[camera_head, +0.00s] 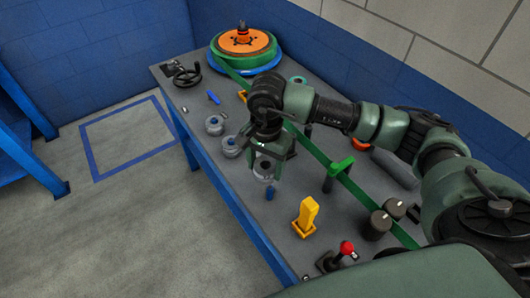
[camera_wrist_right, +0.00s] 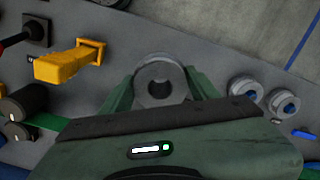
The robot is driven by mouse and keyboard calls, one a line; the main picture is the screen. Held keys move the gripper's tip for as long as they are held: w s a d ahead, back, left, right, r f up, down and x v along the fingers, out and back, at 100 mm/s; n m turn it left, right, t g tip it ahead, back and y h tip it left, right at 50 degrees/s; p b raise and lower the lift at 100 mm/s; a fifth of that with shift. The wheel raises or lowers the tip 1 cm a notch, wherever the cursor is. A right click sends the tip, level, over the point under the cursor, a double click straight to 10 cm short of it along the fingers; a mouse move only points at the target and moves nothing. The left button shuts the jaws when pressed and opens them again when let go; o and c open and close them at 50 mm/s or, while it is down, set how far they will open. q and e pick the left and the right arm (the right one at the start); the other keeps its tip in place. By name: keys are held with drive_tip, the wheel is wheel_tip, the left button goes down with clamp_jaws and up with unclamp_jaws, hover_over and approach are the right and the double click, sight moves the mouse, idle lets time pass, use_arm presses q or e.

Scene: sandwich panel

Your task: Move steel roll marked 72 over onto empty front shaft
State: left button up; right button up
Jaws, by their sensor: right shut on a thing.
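My right gripper (camera_head: 265,158) is shut on a grey steel roll (camera_head: 264,170), held above the panel; its number cannot be read. In the right wrist view the held roll (camera_wrist_right: 160,80) sits between the two green fingers, its hole facing the camera with no blue shaft visible in it. A short blue shaft (camera_head: 270,194) stands bare on the panel just below the held roll in the head view. Two more grey rolls (camera_head: 215,125) (camera_head: 231,147) sit on blue shafts farther back; they also show in the right wrist view (camera_wrist_right: 245,90). My left gripper is not in view.
A yellow lever (camera_head: 308,214), a red-knobbed joystick (camera_head: 345,249) and dark knobs (camera_head: 377,224) stand toward the front. A green strip runs along the panel from the orange-and-green reel (camera_head: 243,41), past a green-topped post (camera_head: 338,168). A black handwheel (camera_head: 187,75) is at the back left.

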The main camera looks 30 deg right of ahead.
sight(269, 187)
drive_tip(key=shift+s+d+f+m, duration=0.15)
drive_tip(key=shift+d+f+m, duration=0.2)
drive_tip(key=shift+m, duration=0.35)
drive_tip(key=shift+s+d+f, duration=0.2)
drive_tip(key=shift+s+f+m, duration=0.15)
drive_tip(key=shift+f+m, duration=0.05)
drive_tip(key=shift+m, duration=0.1)
drive_tip(key=shift+f, duration=0.2)
drive_tip(key=shift+w+f, duration=0.2)
drive_tip(key=shift+f, duration=1)
use_arm(q)
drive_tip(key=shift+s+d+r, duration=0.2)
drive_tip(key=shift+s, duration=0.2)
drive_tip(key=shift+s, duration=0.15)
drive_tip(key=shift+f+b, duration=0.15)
drive_tip(key=shift+b, duration=0.2)
